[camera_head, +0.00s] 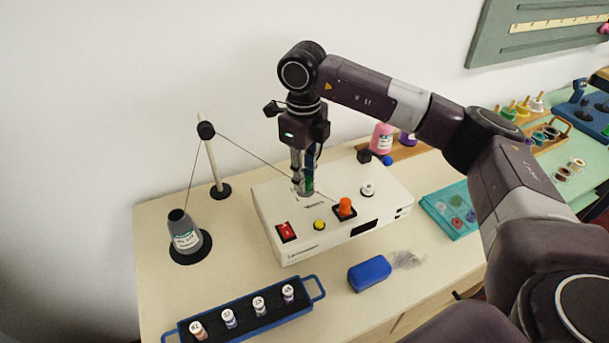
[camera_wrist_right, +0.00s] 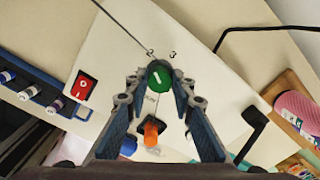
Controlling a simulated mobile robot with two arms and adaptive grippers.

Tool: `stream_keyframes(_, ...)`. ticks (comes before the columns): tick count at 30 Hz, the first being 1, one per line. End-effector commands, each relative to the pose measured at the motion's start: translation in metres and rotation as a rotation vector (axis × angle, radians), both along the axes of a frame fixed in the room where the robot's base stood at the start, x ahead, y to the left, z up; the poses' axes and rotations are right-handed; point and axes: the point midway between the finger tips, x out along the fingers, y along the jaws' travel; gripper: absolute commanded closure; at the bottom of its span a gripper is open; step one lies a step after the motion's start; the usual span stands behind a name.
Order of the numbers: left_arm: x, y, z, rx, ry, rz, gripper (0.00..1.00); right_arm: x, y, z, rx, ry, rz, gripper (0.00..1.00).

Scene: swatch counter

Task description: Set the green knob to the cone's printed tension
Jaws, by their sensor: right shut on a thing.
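The green knob (camera_wrist_right: 159,75) with a white pointer line sits on the cream machine (camera_head: 280,210); in the head view a bit of the knob (camera_head: 308,184) shows under the gripper. My right gripper (camera_wrist_right: 158,82) points down at the knob, and its two fingers are shut on the knob's sides. The grey cone (camera_head: 184,232) stands at the left on a black round base, with a white label too small to read. Its thread runs over a post (camera_head: 211,160) to the machine. My left gripper is not in view.
The machine also carries a red switch (camera_head: 286,231), a yellow button (camera_head: 320,225) and an orange knob (camera_head: 345,206). A blue tray (camera_head: 245,315) with several small spools and a blue block (camera_head: 369,273) lie in front. A teal tray (camera_head: 438,208) is at the right.

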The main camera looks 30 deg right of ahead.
Motion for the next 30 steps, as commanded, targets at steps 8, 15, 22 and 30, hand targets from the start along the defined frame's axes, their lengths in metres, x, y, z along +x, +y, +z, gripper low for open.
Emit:
stream_keyframes(8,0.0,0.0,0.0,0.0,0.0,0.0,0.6,0.001,0.0,0.002,0.0,-0.004,-0.002,0.61)
stream_keyframes(15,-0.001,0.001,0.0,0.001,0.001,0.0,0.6,0.001,0.0,0.001,0.0,-0.002,-0.002,0.6)
stream_keyframes(22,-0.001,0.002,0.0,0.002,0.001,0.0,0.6,0.001,0.0,0.019,0.001,-0.005,-0.002,0.6)
stream_keyframes(30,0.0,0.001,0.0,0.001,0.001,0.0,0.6,0.001,0.002,0.077,0.001,-0.006,-0.001,0.6)
